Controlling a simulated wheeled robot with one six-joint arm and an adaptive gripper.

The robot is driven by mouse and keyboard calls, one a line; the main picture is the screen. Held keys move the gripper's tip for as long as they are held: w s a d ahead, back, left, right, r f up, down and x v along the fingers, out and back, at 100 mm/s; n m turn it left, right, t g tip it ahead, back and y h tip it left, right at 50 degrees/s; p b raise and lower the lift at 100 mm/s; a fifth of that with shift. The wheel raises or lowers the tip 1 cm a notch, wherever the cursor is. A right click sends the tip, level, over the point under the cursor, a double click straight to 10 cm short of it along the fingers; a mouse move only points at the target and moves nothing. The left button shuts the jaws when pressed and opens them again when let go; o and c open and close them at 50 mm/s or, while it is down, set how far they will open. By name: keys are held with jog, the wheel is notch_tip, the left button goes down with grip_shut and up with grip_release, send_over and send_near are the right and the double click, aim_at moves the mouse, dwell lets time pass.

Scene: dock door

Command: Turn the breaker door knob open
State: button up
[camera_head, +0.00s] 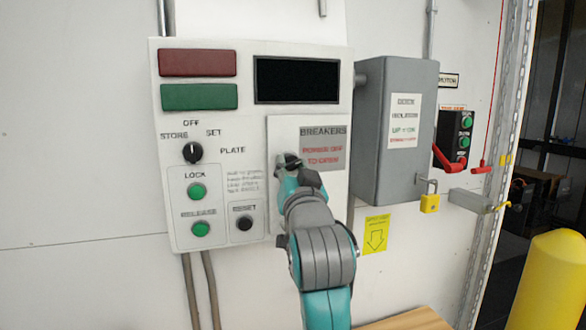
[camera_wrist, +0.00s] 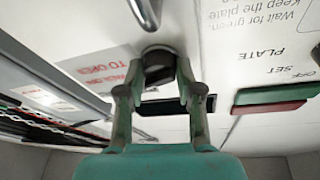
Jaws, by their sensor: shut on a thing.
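The breaker door (camera_head: 335,180) is a pale square panel on the control box, labelled "BREAKERS" and "POWER OFF TO OPEN". It looks shut and flat against the box. Its dark round knob (camera_wrist: 158,62) shows in the wrist view between my two fingertips. My gripper (camera_head: 290,162) is at the door's left part in the head view and covers most of the knob. The fingers are shut on the knob from both sides. How far the knob is turned cannot be told.
The control box (camera_head: 162,150) has a selector dial (camera_head: 193,152), green buttons and a black reset button (camera_head: 244,223). A grey isolator box (camera_head: 370,150) with a yellow padlock (camera_head: 430,203) juts out at right. A wooden surface (camera_head: 410,321) and yellow post (camera_head: 552,285) stand lower right.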

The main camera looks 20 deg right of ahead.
jog(key=shift+a+m+g+h, duration=0.1)
jog(key=shift+m+g+h, duration=0.4)
jog(key=shift+m, duration=1.6)
jog(key=shift+m+h, duration=0.3)
jog(key=o, duration=1.2)
jog(key=shift+c, duration=0.2)
jog(key=v, duration=1.2)
